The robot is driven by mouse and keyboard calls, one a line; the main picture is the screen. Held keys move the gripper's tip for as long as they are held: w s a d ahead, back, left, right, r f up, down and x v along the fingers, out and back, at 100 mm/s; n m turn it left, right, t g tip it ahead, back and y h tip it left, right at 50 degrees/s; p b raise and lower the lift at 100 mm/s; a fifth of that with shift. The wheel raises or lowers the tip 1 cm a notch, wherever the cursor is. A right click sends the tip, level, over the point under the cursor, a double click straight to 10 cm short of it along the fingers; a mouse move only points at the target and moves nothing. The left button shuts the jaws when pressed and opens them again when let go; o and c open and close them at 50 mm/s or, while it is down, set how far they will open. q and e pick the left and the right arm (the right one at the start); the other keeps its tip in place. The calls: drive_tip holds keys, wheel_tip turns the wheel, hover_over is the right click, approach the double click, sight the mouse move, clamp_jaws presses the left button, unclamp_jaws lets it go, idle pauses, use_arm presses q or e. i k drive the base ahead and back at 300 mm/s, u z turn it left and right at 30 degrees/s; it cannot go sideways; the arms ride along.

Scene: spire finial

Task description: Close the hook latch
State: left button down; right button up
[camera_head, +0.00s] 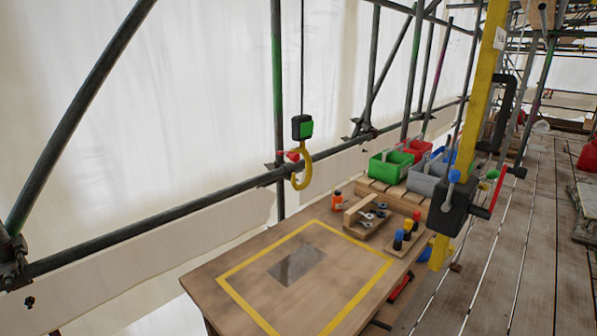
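A yellow hook (302,171) hangs from a thin cable under a black block with a green face (302,127). It hangs above the back edge of the wooden table, in front of the scaffold rail. A small red latch (290,155) sits at the upper left of the hook and sticks out to the left. It looks swung away from the hook's tip, though it is small in the picture. Neither of my grippers shows in the head view.
The wooden table (213,285) has a yellow taped square and a grey plate (297,263). A yellow post (484,75) carries a black box with levers.

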sight(294, 157)
drive_tip(key=u, duration=2.2)
drive_tip(key=k, duration=0.5)
drive_tip(key=z, duration=1.4)
